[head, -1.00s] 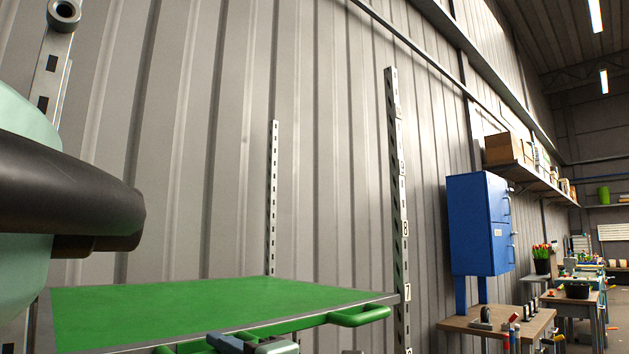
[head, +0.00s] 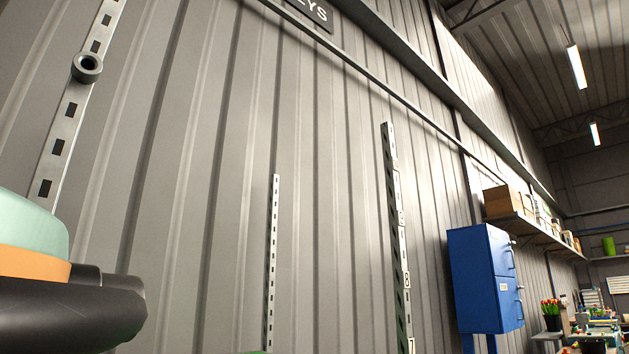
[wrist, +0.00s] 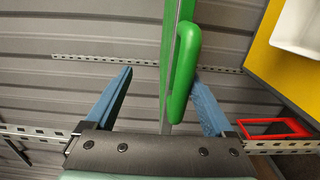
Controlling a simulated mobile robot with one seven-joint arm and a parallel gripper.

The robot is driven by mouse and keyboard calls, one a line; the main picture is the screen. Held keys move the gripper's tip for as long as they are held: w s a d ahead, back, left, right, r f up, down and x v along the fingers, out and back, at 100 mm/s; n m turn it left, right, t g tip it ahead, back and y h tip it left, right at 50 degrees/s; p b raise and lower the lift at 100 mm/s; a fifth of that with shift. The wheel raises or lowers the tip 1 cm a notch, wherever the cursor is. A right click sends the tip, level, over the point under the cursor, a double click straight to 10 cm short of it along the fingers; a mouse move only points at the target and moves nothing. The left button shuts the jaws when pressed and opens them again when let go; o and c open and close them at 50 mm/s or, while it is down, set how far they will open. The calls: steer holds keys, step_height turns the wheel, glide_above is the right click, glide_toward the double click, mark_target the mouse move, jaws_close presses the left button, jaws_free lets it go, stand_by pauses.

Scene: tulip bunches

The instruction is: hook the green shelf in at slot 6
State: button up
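In the head view only a sliver of the green shelf (head: 258,352) shows at the bottom edge. In the wrist view the green shelf (wrist: 168,45) appears edge-on, with its rounded green handle (wrist: 183,75) near the middle. My gripper (wrist: 160,76) has blue fingers standing wide apart, with the shelf edge and handle between them. The right fingertip is close to the handle; I cannot tell if they touch. The left finger is clear of it. The numbered slotted post (head: 396,230) shows an 8 and part of a label below it. Slot 6 is not visible.
A thinner slotted post (head: 273,260) and a left post (head: 75,115) with a ring stand by the corrugated wall. A blue cabinet (head: 485,280) is at right. The wrist view shows a red frame (wrist: 275,130) and yellow panel (wrist: 262,62) at right.

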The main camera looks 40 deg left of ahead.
steer(key=shift+d+r, duration=0.15)
steer(key=shift+r, duration=0.05)
stand_by(0.3)
steer(key=d+b, duration=0.2)
steer(key=d, duration=0.5)
steer(key=shift+s+d, duration=0.35)
steer(key=shift+d, duration=0.05)
steer(key=shift+f, duration=0.1)
